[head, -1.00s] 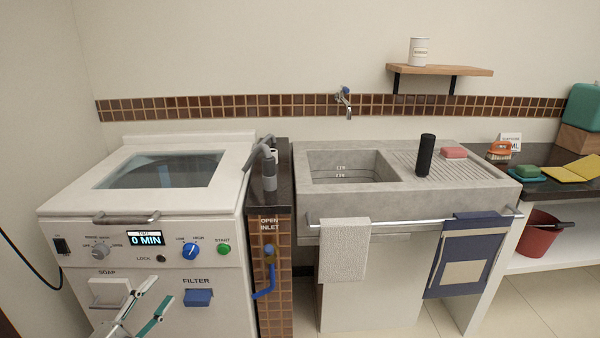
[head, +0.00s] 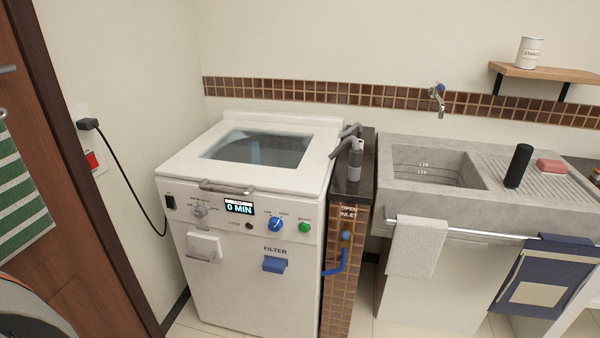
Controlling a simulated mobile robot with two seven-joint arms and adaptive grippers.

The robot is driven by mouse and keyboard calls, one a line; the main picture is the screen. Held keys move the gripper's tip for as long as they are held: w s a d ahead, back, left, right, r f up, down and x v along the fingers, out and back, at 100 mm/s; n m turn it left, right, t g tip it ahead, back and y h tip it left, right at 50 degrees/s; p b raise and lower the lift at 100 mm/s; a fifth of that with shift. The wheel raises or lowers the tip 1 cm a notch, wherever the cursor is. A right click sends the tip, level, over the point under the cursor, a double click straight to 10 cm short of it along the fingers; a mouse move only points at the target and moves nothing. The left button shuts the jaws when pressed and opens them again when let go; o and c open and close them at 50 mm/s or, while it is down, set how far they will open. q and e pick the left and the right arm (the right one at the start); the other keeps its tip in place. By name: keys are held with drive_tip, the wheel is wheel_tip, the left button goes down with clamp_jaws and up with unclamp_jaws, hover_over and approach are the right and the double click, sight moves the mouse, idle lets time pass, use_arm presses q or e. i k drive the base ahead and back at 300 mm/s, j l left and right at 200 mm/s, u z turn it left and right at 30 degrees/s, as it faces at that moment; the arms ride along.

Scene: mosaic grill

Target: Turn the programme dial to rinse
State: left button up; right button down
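The programme dial (head: 201,211) is a small grey knob on the left of the white washer's front panel. Small printed labels ring it; they are too small to read surely now, and its pointer direction is unclear. Right of it, the display (head: 239,207) reads 0 MIN. A blue knob (head: 276,224) and a green START button (head: 305,227) sit further right on the panel. No gripper shows in the head view now, and nothing touches the dial.
The white washer (head: 260,290) has a lid with a dark window and a front handle (head: 227,188). A soap drawer (head: 204,246) and blue filter cover (head: 274,264) lie below. A black cable runs from the wall plug (head: 88,125). The concrete sink (head: 400,165) stands right.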

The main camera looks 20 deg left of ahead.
sight(201, 211)
drive_tip(key=u, duration=1.25)
